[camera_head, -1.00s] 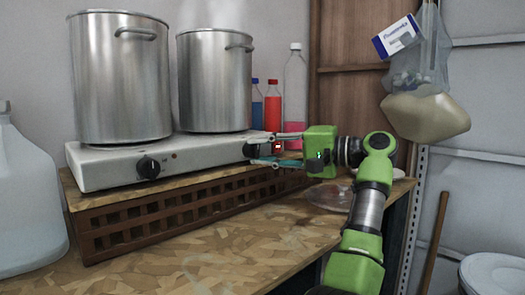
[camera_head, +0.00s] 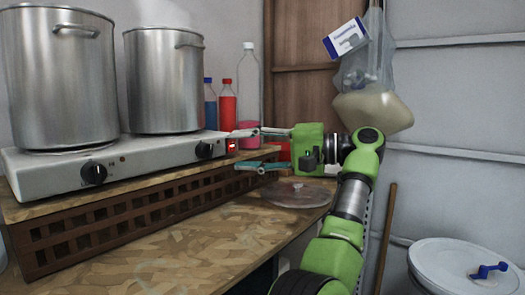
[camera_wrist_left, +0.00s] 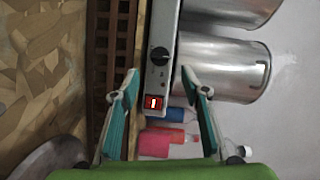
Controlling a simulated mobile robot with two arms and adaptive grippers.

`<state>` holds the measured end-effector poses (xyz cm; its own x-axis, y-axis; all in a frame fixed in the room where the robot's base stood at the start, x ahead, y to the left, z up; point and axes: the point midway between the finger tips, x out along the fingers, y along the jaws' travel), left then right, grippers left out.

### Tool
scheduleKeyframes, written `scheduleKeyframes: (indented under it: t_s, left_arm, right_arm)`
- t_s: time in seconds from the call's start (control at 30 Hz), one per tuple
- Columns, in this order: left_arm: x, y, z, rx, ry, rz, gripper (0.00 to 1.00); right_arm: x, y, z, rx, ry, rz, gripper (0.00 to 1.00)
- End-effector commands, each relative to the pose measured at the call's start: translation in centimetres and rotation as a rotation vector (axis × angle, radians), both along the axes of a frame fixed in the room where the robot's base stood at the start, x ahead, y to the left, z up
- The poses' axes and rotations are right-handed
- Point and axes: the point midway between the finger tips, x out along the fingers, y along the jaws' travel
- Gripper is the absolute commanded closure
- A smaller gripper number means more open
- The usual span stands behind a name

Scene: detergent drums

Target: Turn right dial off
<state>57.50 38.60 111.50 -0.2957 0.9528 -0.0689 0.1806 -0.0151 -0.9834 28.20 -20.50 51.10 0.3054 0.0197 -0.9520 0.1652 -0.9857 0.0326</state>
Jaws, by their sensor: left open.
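The right dial (camera_head: 204,150) is a black knob on the front of the white two-burner hot plate (camera_head: 140,158). It also shows in the wrist view (camera_wrist_left: 159,58), just beyond the fingertips; its setting is hard to read. My left gripper (camera_head: 237,150) is open and empty, just right of the dial and apart from it. In the wrist view its teal fingers (camera_wrist_left: 160,74) spread either side of the hot plate's end. A lit red switch (camera_wrist_left: 154,103) sits beside the dial, between the fingers. My right gripper is not in view.
Two steel pots (camera_head: 62,80) (camera_head: 163,82) stand on the hot plate, with the left dial (camera_head: 93,173) below. A brown slatted crate (camera_head: 130,213) supports it. Bottles (camera_head: 227,104) stand behind the gripper, and a clear lid (camera_head: 298,194) lies below. The front board is mostly clear.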

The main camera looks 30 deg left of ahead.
Motion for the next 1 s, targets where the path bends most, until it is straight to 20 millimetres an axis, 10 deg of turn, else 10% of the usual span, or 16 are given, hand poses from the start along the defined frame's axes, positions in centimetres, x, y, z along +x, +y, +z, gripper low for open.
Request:
scheduleKeyframes:
  t_s: [0.4,1.0]
  left_arm:
    - [1.3,-4.2,0.3,-0.001,0.001,0.000,0.58]
    - [1.4,-4.5,0.3,-0.001,0.000,0.001,0.58]
  right_arm:
    - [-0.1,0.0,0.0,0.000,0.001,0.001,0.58]
    - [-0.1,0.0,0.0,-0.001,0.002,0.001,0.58]
